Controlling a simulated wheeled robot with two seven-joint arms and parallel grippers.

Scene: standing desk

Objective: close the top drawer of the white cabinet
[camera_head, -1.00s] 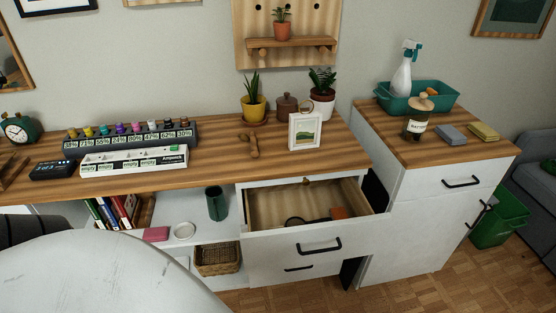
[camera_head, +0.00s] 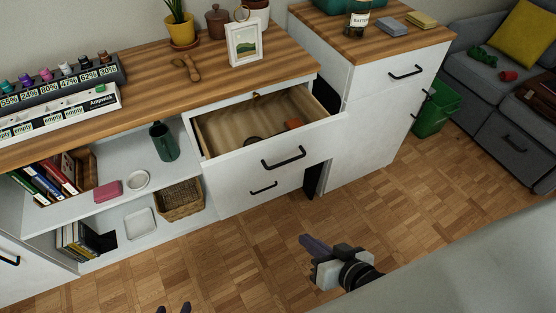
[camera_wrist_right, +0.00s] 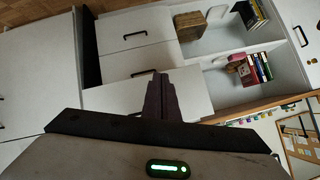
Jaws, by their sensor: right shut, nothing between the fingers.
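The white cabinet (camera_head: 235,198) stands under the right part of the wooden desktop. Its top drawer (camera_head: 235,165) is pulled well out, with a black handle on its front. Inside lie a dark round item and a small orange item (camera_head: 293,124). My right gripper (camera_head: 304,238) is shut and empty, over the floor in front of the cabinet, apart from the drawer. In the right wrist view its dark fingers (camera_wrist_right: 159,78) are together, and drawer fronts (camera_wrist_right: 128,62) show beyond them. My left gripper (camera_head: 173,309) shows only its two separated fingertips at the bottom edge.
A lower drawer handle (camera_head: 263,188) sits below. A taller white cabinet (camera_head: 375,110) stands to the right, with a green bin (camera_head: 436,110) beside it. Open shelves (camera_head: 110,207) lie to the left. The parquet floor (camera_head: 240,250) in front is clear.

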